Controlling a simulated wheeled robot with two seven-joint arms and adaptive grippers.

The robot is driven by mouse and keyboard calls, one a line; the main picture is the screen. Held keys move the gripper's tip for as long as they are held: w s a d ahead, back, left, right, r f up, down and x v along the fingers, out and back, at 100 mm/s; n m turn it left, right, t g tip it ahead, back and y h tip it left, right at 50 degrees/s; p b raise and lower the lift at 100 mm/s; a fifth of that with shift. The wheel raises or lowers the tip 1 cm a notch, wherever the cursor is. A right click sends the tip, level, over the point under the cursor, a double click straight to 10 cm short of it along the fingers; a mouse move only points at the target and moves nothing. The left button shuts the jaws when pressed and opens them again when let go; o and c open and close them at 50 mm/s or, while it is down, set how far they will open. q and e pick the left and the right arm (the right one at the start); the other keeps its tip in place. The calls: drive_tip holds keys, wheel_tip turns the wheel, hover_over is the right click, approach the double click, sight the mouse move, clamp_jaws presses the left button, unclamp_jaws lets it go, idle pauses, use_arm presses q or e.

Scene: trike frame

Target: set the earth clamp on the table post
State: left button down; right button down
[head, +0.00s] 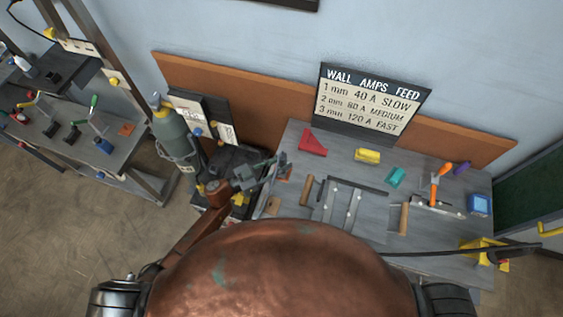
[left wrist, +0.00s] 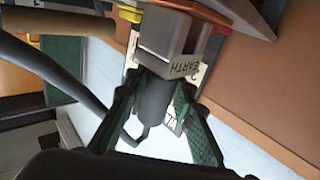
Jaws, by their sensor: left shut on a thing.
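My left gripper (head: 246,178) is in the head view, at the left end of the workbench (head: 335,160) and beside the welding gear. It is shut on the grey earth clamp (head: 272,163), which sticks out to the right of the fingers. In the left wrist view the clamp (left wrist: 170,45) is a blocky grey body marked EARTH, with a dark round handle between the green-lined fingers of my left gripper (left wrist: 160,95). I cannot pick out the table post clearly; the clamp and gripper cover part of that bench end. My right gripper is not in view.
A grey gas cylinder (head: 170,130) stands left of the bench. A sign (head: 373,102) stands at the back. A red wedge (head: 312,143), yellow block (head: 367,156), teal block (head: 396,177) and metal plates (head: 343,205) lie on the bench. A shelf (head: 70,140) stands far left.

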use_arm(q)
drive_tip(key=c, duration=1.6)
unclamp_jaws()
drive_tip(key=shift+f, duration=0.1)
drive_tip(key=v, duration=1.2)
drive_tip(key=shift+w, duration=0.1)
